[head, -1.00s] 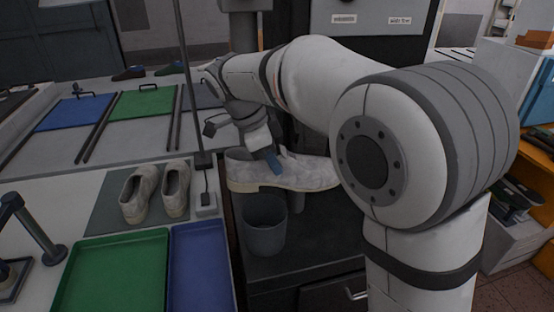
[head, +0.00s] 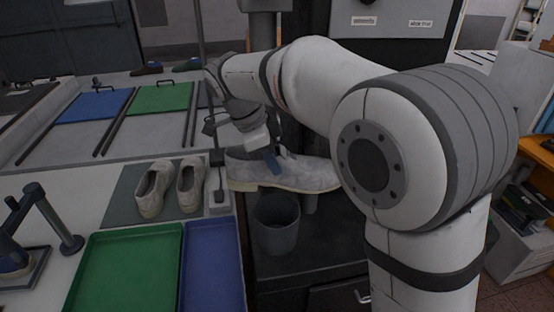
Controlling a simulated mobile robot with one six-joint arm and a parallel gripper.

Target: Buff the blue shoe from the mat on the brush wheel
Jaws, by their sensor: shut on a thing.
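My gripper (head: 272,163), with a blue finger showing, is shut on a pale grey shoe (head: 236,172). It holds the shoe sideways, sole down, above a grey bin (head: 276,238) in front of the dark machine (head: 400,22). The held shoe looks grey, not blue. I cannot make out the brush wheel; my arm covers much of the machine. The dark mat (head: 125,208) lies left of the held shoe and bears two more pale grey shoes, a left one (head: 153,190) and a right one (head: 190,184).
A green tray (head: 122,275) and a blue tray (head: 212,270) lie at the front of the bench. A dark stand (head: 60,228) is at left. A thin upright pole (head: 203,35) rises near my gripper. Blue (head: 95,105) and green (head: 160,98) panels lie farther back.

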